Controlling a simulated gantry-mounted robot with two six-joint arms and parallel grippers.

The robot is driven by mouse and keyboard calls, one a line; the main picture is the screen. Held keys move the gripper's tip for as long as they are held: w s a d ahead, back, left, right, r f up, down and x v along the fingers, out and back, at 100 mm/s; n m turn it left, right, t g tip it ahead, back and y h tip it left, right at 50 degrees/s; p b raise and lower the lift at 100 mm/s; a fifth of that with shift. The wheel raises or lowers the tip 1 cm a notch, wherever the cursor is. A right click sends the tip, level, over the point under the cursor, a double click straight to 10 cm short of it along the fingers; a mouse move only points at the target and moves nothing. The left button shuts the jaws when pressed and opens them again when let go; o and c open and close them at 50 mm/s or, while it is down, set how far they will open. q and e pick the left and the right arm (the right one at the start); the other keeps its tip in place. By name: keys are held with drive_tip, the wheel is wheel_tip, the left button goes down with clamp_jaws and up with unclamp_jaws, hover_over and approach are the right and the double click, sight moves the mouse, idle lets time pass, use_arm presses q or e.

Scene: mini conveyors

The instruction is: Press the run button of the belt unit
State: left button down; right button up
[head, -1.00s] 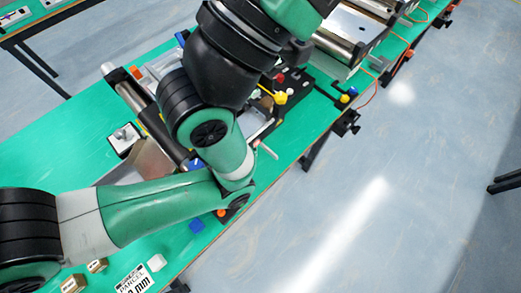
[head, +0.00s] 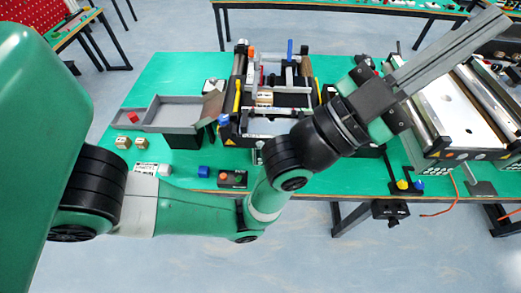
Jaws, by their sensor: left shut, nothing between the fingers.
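A small belt unit (head: 228,130) with a black frame stands on the green table, left of my left forearm. A tan box (head: 264,98) sits on its belt. A small black box with an orange button (head: 223,176) lies at the table's front edge, in front of the unit; I cannot tell whether this is the run button. My left arm crosses in front of the unit's right side and hides part of it. My left gripper (head: 498,22) is shut and empty, its long grey fingers pointing up and right above the larger conveyor (head: 440,112), well away from the orange button.
Grey trays (head: 150,114) with a red cube (head: 133,117) are at the left. Tan blocks (head: 123,142), a white cube (head: 165,170) and a blue cube (head: 203,171) lie near the front edge. The table's back left is clear.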

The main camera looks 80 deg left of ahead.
use_arm(q)
drive_tip(key=s+a+f+m+g+y, duration=0.1)
drive_tip(key=a+f+g+y, duration=0.3)
drive_tip(key=f, duration=0.9)
drive_tip(key=s+a+f+m+g+y, duration=0.15)
drive_tip(key=a+f, duration=0.45)
drive_tip(key=f, duration=0.7)
drive_tip(key=s+a+f+n+g, duration=0.1)
drive_tip(key=s+f+g, duration=0.3)
drive_tip(key=s+f, duration=0.4)
drive_tip(key=s+a+f+n+g+y, duration=0.1)
drive_tip(key=s+f+g, duration=0.3)
drive_tip(key=s+f, duration=0.4)
wheel_tip(320, 180, down, 7)
drive_tip(key=shift+s+a+r+g, duration=0.1)
drive_tip(key=shift+s+a+g, duration=0.3)
drive_tip(key=shift+a, duration=0.35)
use_arm(e)
drive_tip(key=shift+d+r, duration=0.1)
